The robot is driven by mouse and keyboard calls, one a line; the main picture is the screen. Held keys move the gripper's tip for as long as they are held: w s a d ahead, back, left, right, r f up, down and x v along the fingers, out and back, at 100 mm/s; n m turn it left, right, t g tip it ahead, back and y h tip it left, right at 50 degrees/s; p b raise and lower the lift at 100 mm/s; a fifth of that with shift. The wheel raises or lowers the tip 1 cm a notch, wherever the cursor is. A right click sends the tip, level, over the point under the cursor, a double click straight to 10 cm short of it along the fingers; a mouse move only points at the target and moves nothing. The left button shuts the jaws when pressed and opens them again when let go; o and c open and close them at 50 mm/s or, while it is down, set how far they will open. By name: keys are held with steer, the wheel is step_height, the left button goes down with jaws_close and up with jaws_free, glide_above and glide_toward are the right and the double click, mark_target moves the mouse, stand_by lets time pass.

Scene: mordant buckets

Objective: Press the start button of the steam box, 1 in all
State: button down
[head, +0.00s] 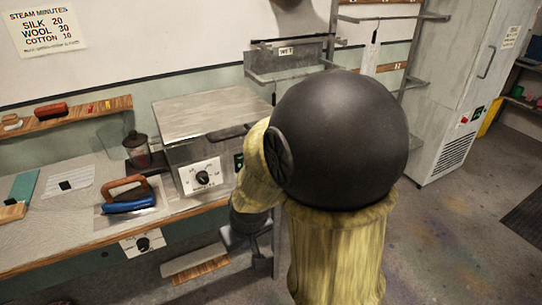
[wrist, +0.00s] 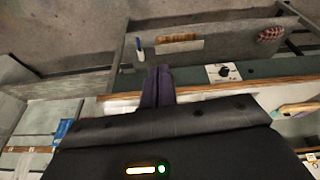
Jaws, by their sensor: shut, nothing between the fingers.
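The steam box, a grey metal box (head: 205,115), stands on the bench in the head view. Its front has a white dial plate with a black knob (head: 203,178). A small dark panel with a green mark, which looks like the start button (head: 239,160), sits right of the dial, partly beside my yellow-sleeved arm. My gripper (wrist: 158,70) is shut and empty in the wrist view, its dark fingers together. In the head view my wrist is low in front of the bench edge, below the button and apart from it. The button is not identifiable in the wrist view.
A blue iron (head: 130,200) and a dark-lidded jar (head: 138,148) stand left of the box. Another dial (head: 142,243) is on the bench front; it also shows in the wrist view (wrist: 223,73). A tall white cabinet (head: 465,85) stands right.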

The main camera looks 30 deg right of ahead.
steer(key=w+d+f+n+t+h+p, duration=0.1)
steer(key=w+d+f+n+t+h, duration=0.15)
steer(key=w+d, duration=0.5)
steer(key=w+d+f+n+t+h+p, duration=0.1)
steer(key=w+d+f+n+t+p, duration=0.2)
steer(key=w, duration=0.8)
steer(key=w+d+f+n+t+h, duration=0.1)
steer(key=w+d+n+h, duration=0.2)
steer(key=d, duration=0.5)
steer(key=w+d+f+n+h, duration=0.2)
steer(key=w+d+n+h, duration=0.2)
steer(key=d+n, duration=0.2)
steer(key=shift+d+t+p, duration=0.35)
steer(key=shift+d+p, duration=0.1)
steer(key=shift+d, duration=0.45)
steer(key=shift+w, duration=0.15)
steer(key=w+b, duration=0.2)
steer(key=w, duration=0.6)
steer(key=shift+w, duration=0.3)
